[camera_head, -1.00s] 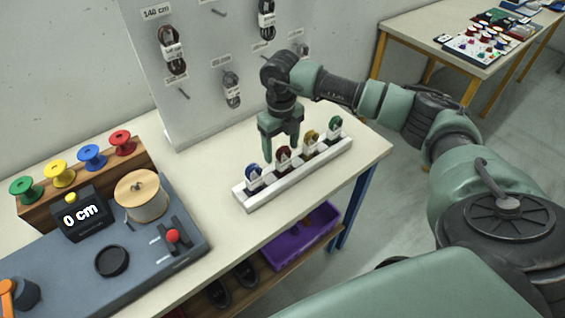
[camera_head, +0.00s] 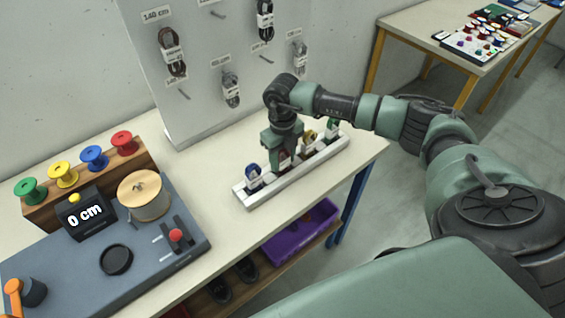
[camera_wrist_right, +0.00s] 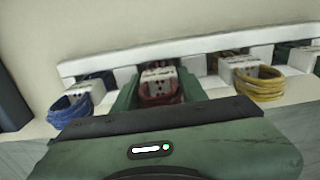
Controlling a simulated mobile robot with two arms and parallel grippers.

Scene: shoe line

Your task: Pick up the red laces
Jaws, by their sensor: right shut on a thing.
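The red laces (camera_wrist_right: 160,92) are a small dark red bundle with a white label, standing in a white rack (camera_head: 292,186) on the table. My right gripper (camera_head: 284,162) is lowered over the rack and shut on the red laces, one finger on either side of them. In the right wrist view the fingers (camera_wrist_right: 158,94) flank the bundle, which still sits at its place in the rack. In the head view the gripper mostly hides the red laces. My left gripper is not in view.
Blue laces (camera_head: 253,175) stand left of the gripper in the rack, yellow laces (camera_head: 309,138) and green laces (camera_head: 333,125) close on the right. A pegboard (camera_head: 200,60) with hanging laces rises behind. A measuring station (camera_head: 130,280) with a spool (camera_head: 145,195) is at left.

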